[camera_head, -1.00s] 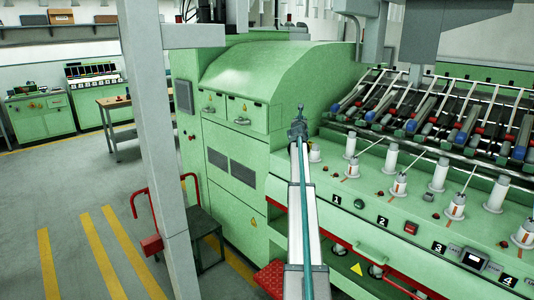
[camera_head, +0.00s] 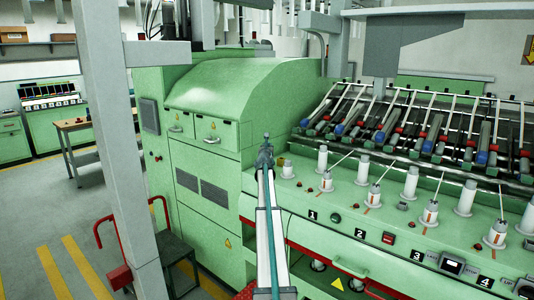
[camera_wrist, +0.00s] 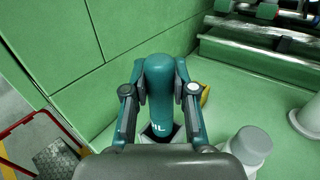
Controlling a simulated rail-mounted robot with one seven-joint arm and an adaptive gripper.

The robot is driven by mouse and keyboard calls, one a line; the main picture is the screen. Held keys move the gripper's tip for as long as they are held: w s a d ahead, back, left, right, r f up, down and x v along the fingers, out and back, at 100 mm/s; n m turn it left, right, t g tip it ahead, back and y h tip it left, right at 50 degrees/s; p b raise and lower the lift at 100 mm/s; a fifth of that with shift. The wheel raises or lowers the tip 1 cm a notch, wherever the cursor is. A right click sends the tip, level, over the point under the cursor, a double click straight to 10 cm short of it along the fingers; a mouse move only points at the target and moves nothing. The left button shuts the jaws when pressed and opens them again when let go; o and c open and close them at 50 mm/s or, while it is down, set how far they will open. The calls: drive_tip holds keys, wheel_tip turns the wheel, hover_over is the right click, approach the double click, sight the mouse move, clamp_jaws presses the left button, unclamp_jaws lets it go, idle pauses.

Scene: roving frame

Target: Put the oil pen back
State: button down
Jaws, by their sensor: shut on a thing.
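My gripper (camera_wrist: 160,92) is shut on the oil pen (camera_wrist: 159,72), a teal rounded cylinder with white lettering, partly seen as "IL". A finger lies on each side of it, and its lower part is hidden by my gripper's body. In the head view my gripper (camera_head: 266,152) is small at the far end of my arm, over the left end of the green machine's (camera_head: 262,90) ledge. The pen is hard to make out there. I cannot tell whether it touches the machine.
White spools (camera_head: 323,160) on cones stand in a row along the ledge, and a short white cup (camera_head: 287,170) is right of my gripper. A grey post (camera_head: 115,130) and red railing (camera_head: 112,240) stand left. A yellow piece (camera_wrist: 205,95) shows behind the pen.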

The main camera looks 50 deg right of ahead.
drive_tip(key=shift+f, duration=0.85)
drive_tip(key=shift+f, duration=0.15)
drive_tip(key=c, duration=0.9)
unclamp_jaws()
drive_tip(key=shift+c, duration=0.2)
